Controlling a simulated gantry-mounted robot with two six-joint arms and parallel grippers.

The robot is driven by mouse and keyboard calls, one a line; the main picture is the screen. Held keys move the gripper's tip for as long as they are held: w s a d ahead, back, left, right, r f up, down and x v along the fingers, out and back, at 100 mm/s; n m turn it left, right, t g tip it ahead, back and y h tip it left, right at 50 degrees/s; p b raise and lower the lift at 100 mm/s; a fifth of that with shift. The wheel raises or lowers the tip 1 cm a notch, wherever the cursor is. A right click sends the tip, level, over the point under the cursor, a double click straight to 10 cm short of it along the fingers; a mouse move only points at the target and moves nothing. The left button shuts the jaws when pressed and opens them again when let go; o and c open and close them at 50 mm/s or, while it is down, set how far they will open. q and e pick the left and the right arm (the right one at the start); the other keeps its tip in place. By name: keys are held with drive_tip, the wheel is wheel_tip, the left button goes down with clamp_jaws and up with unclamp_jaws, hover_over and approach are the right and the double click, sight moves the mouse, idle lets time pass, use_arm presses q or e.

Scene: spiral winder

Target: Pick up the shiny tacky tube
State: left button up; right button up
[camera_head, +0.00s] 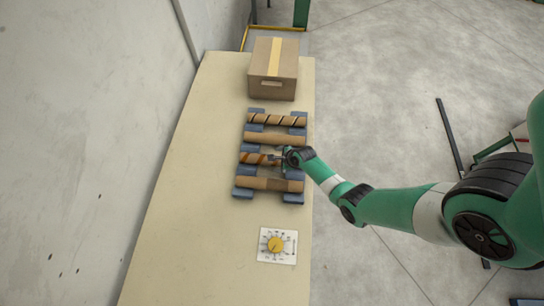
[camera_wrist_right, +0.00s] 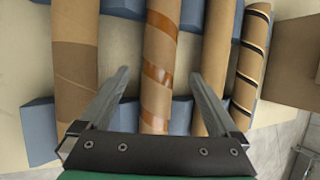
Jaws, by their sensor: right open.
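The tube with a shiny, amber spiral band (camera_head: 254,158) lies across blue-grey cradles on the table, third from the far end of the row. In the right wrist view this shiny tube (camera_wrist_right: 157,75) runs up the middle of the picture. My right gripper (camera_head: 276,158) is over the right part of this tube and hides some of it. In the wrist view the right gripper (camera_wrist_right: 160,76) is open, with one finger on each side of the tube. I cannot tell whether the fingers touch it. My left gripper is not in view.
A black-striped tube (camera_head: 277,119), a plain tube (camera_head: 275,138) and a two-tone tube (camera_head: 262,184) lie on cradles alongside. A cardboard box (camera_head: 273,75) stands at the far end. A card with a yellow dial (camera_head: 275,244) lies nearer. The table's left side is clear.

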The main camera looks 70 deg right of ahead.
drive_tip(key=b+x, duration=0.2)
drive_tip(key=x, duration=0.2)
drive_tip(key=shift+w+f, duration=0.1)
drive_tip(key=shift+f, duration=0.05)
drive_tip(key=c, duration=1.5)
